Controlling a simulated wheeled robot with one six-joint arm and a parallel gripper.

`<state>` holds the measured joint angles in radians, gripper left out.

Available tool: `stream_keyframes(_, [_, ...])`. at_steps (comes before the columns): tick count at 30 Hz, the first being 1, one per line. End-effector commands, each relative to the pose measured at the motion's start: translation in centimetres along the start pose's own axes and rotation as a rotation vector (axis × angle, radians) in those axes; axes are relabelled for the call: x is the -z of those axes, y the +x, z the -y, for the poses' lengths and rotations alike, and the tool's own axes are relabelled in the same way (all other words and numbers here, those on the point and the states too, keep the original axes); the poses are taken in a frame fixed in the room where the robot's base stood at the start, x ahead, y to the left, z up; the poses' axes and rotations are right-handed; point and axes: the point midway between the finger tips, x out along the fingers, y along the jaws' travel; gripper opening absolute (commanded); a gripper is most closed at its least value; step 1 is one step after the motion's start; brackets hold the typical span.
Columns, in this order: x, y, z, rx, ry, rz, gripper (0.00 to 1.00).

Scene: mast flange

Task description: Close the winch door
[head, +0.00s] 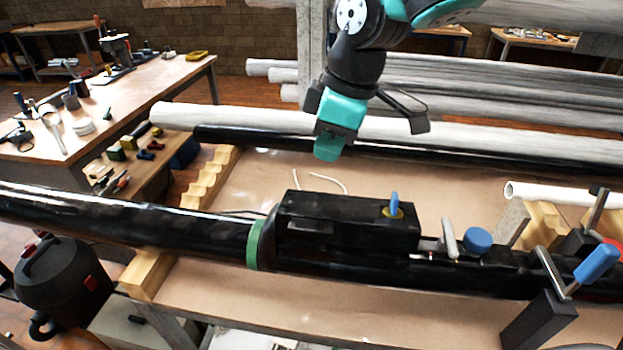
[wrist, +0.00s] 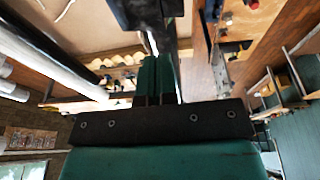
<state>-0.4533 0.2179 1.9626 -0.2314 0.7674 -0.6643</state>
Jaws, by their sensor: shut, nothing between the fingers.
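A black box-shaped housing (head: 345,220) sits on the black mast (head: 130,225), just right of a green band (head: 255,244). A blue key-like handle (head: 394,202) stands on a yellow disc at the right end of its top. I cannot tell which part is the winch door or how far it is open. My gripper (head: 327,153) has teal fingers pointing down, above and behind the housing, apart from it. In the wrist view its fingers (wrist: 157,62) are together and empty. A dark part at the top edge there is cut off and unclear.
A metal lever (head: 449,240) and a blue round knob (head: 478,240) stand right of the housing. Blue-handled clamps (head: 597,263) rise at the right. Another black tube (head: 250,136) and a white tube lie behind. Bare brown tabletop (head: 265,185) shows between the tubes.

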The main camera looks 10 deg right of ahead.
Motion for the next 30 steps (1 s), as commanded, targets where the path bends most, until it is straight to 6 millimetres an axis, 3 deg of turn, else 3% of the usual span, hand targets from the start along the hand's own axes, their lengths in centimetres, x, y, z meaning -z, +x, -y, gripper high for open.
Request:
stream_keyframes(1, [-0.3, -1.2, -0.1, 0.036, 0.009, -0.015, 0.00])
stream_keyframes(4, [-0.7, -1.8, 0.2, 0.090, 0.004, -0.037, 0.00])
stream_keyframes(10, [-0.7, -0.8, 0.6, 0.114, -0.002, -0.047, 0.00])
stream_keyframes(24, [-0.3, 8.4, 1.7, 0.114, -0.002, -0.043, 0.00])
stream_keyframes(30, [-0.9, 10.8, 2.3, 0.111, -0.002, -0.045, 0.00])
